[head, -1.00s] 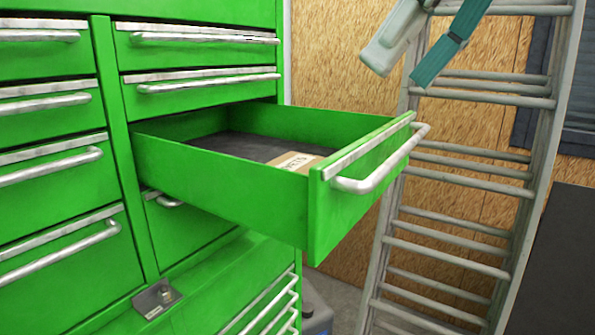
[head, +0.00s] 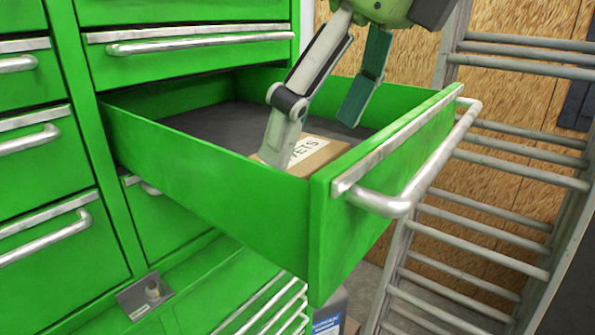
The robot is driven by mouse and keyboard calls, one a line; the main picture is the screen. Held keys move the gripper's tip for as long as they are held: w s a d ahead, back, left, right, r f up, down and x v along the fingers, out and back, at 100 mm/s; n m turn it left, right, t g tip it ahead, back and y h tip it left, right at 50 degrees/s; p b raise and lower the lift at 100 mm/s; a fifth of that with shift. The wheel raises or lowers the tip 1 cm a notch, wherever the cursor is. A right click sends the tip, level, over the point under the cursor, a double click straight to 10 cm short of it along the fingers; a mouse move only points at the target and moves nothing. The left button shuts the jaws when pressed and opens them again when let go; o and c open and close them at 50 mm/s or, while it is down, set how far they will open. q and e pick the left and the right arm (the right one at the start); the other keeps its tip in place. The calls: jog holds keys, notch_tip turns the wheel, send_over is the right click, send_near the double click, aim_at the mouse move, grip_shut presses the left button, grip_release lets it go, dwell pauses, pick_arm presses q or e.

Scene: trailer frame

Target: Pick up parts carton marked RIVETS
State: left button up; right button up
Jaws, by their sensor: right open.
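The parts carton marked RIVETS (head: 318,155) is a brown box with a white label, of which the letters "VETS" show. It lies inside the open green drawer (head: 205,185), near its front panel. My right gripper (head: 308,138) comes down from above into the drawer. Its fingers are spread wide apart. The near finger is by the carton's left side and hides part of the label. The far finger, dark green, is beyond the carton on the right. I cannot tell whether either finger touches the carton. My left gripper is not in view.
The drawer's front panel and metal handle (head: 400,205) stick out towards the right. A grey ladder (head: 500,180) stands just right of the drawer. Closed green drawers (head: 190,50) lie above and to the left. The back part of the drawer floor is bare.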

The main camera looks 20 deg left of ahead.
aim_at(301, 153)
jog(key=shift+s+a+f+p, duration=0.1)
jog(key=shift+a+f+p, duration=0.25)
jog(key=shift+f, duration=0.2)
jog(key=shift+a+f+p, duration=0.25)
jog(key=shift+a+f, duration=0.1)
jog(key=shift+f, duration=0.2)
jog(key=shift+x, duration=1.05)
jog(key=shift+a+f, duration=0.2)
jog(key=shift+f, duration=0.1)
jog(key=shift+d, duration=0.1)
jog(key=c, duration=0.9)
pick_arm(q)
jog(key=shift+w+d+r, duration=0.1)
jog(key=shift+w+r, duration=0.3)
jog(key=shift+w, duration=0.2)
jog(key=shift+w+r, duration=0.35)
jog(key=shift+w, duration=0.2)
pick_arm(e)
jog(key=shift+c, duration=1.1)
